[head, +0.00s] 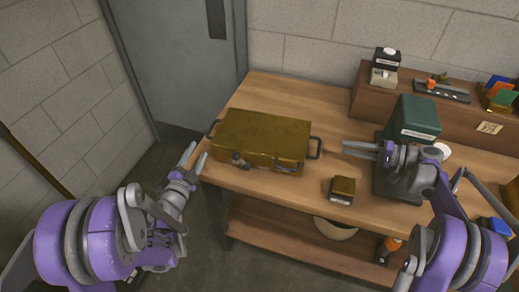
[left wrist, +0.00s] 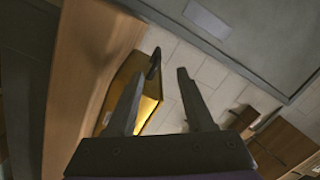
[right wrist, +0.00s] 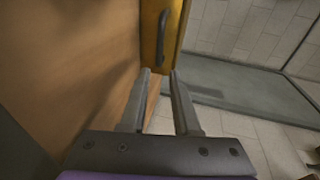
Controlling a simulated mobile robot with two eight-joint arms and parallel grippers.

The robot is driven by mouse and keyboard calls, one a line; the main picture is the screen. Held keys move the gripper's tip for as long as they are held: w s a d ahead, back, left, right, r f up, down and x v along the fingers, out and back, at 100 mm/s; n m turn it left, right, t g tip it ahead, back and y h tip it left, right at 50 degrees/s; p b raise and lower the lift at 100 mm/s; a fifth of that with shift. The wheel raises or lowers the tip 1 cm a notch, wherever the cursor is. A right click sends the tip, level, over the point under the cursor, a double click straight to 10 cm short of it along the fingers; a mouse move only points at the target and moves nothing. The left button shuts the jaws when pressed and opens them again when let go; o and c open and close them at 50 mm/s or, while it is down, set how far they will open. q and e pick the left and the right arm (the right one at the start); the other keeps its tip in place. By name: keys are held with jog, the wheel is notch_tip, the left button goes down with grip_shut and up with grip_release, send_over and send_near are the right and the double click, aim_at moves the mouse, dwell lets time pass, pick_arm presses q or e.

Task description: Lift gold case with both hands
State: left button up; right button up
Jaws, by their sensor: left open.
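The gold case (head: 262,136) lies flat on the wooden table, with a dark handle at each end and latches on its front side. My left gripper (head: 195,158) is open and empty, just off the table's left edge, apart from the case. In the left wrist view the case (left wrist: 148,100) and its left handle (left wrist: 154,63) show beyond the fingers. My right gripper (head: 344,149) is open and empty to the right of the case, pointing at its right handle (head: 315,148). That handle also shows in the right wrist view (right wrist: 162,38), ahead of the fingertips.
A small gold-topped box (head: 342,189) stands on the table (head: 250,187) in front of the case's right end. A green box (head: 415,120) stands behind my right gripper. A wooden shelf (head: 368,103) with small items lines the back right. A grey door (head: 185,65) is behind left.

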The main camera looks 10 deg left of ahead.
aim_at(209, 131)
pick_arm(q)
jog(key=shift+d+f, duration=0.1)
jog(key=shift+f, duration=0.1)
pick_arm(e)
jog(key=shift+w+d+f, duration=0.1)
jog(key=shift+d+f, duration=0.05)
jog(key=shift+d, duration=0.1)
pick_arm(q)
jog(key=shift+w, duration=0.1)
jog(key=w, duration=0.7)
jog(key=w+d, duration=0.1)
jog(key=w, duration=0.2)
jog(key=shift+w, duration=0.35)
pick_arm(e)
jog(key=x, duration=1.1)
pick_arm(q)
jog(key=shift+c, duration=0.3)
pick_arm(e)
jog(key=shift+c, duration=0.3)
pick_arm(q)
jog(key=c, duration=0.5)
pick_arm(e)
grip_shut()
pick_arm(q)
grip_shut()
pick_arm(e)
jog(key=shift+d, duration=0.1)
